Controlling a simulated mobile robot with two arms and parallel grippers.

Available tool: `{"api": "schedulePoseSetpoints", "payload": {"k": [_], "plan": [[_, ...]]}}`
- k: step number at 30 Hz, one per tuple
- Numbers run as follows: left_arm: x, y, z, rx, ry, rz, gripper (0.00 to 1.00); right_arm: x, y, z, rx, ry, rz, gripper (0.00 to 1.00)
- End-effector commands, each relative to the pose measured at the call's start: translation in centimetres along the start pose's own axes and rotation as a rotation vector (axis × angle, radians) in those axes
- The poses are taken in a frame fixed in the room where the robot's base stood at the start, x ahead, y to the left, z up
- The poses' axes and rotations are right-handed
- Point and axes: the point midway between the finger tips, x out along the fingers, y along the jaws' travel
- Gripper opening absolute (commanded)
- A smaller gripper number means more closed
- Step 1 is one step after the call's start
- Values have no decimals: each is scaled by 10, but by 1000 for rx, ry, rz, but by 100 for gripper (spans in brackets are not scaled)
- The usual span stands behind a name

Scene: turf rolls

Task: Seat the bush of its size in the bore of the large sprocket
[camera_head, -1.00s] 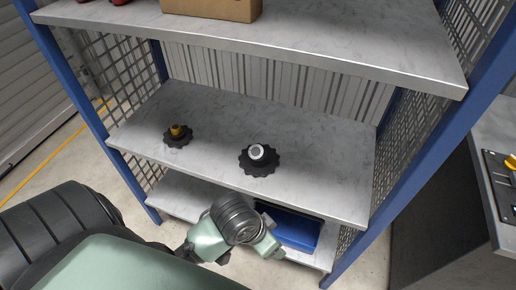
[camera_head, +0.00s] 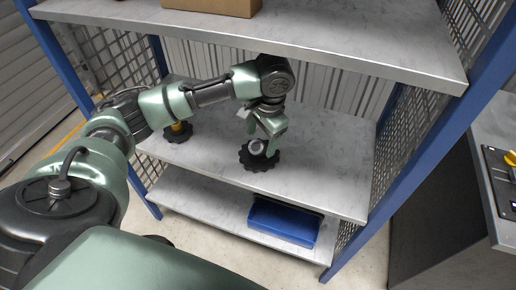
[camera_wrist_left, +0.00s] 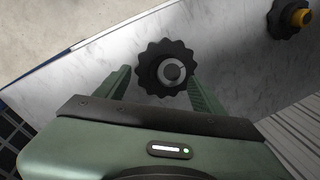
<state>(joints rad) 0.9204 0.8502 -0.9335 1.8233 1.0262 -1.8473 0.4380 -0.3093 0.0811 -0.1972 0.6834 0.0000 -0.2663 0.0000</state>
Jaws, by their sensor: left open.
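The large sprocket (camera_head: 262,163), black and toothed, lies flat on the middle shelf; it also shows in the left wrist view (camera_wrist_left: 147,80). A silver bush (camera_head: 256,146) stands up at its middle; in the left wrist view the bush (camera_wrist_left: 172,72) is a grey ring with a darker centre. I cannot tell how deep it sits in the bore. My left gripper (camera_head: 264,133) is open and empty just above the bush, its fingers on either side of the sprocket in the left wrist view (camera_wrist_left: 160,78). My right gripper is not in view.
A smaller black sprocket (camera_head: 177,137) with a brass bush (camera_head: 180,127) lies at the left of the middle shelf (camera_head: 310,180). The upper shelf (camera_head: 340,50), bearing a cardboard box (camera_head: 215,6), is close above my arm. A blue bin (camera_head: 285,222) is on the lower shelf.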

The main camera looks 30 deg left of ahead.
Motion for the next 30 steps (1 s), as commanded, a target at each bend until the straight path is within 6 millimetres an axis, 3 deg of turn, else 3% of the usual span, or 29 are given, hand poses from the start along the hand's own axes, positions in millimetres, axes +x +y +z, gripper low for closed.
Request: {"api": "schedulePoseSetpoints", "payload": {"k": [1,5,21,30], "plan": [[-5,-9,0,-20,-8,-8,69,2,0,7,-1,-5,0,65],[-4,-16,2,-39,-21,-10,69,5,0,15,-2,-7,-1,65],[62,-22,-7,-36,-18,-10,69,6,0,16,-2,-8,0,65],[69,-22,-7,-35,-15,-10,69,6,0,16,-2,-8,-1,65]]}}
